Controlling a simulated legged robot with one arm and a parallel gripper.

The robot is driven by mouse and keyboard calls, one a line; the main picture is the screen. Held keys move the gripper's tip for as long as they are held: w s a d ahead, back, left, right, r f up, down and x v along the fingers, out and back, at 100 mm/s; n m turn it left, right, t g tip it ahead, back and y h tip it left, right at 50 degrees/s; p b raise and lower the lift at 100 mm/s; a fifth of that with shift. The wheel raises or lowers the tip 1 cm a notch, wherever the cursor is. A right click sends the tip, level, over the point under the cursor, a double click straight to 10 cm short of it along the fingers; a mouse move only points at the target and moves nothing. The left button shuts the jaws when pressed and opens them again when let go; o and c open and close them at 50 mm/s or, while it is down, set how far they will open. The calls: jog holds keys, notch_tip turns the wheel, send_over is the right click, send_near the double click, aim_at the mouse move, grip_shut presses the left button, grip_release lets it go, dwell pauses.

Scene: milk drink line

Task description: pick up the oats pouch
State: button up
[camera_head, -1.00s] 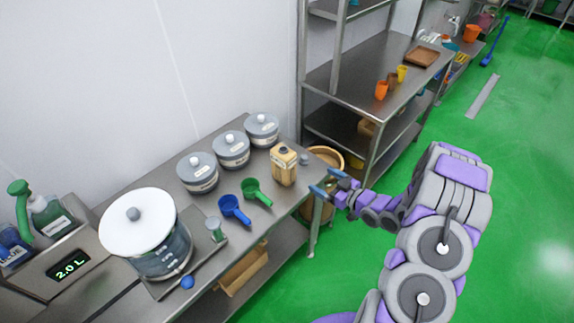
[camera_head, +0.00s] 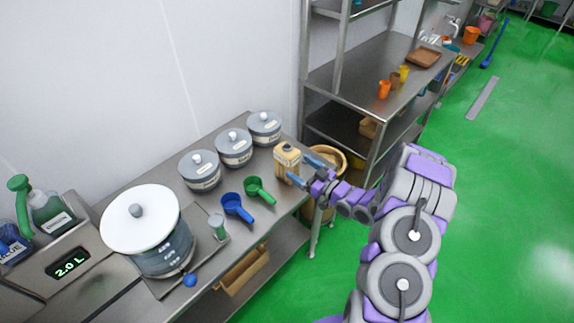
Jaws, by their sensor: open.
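Nothing is seen held between the fingers.
Three grey lidded canisters (camera_head: 233,150) stand behind and left of the pouch. A green scoop (camera_head: 259,190) and a blue scoop (camera_head: 237,207) lie in front. A white-lidded pot (camera_head: 163,240) is further left. A steel shelf (camera_head: 350,80) stands beyond the table.

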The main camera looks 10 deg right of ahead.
aim_at(296, 164)
jog(key=shift+w+a, duration=0.5)
jog(key=shift+w, duration=0.05)
jog(key=shift+w+a, duration=0.3)
jog(key=shift+w, duration=0.5)
jog(key=b+x, duration=0.1)
jog(key=x, duration=0.3)
jog(key=shift+w+d+r, duration=0.1)
jog(key=shift+d+r, duration=0.05)
jog(key=shift+d, duration=0.05)
jog(key=shift+w+a+b, duration=0.3)
jog(key=shift+a, duration=0.1)
jog(key=shift+d, duration=0.3)
jog(key=c, duration=0.4)
jog(key=shift+a, duration=0.1)
jog(key=c, duration=1.1)
jog(key=shift+r, duration=0.1)
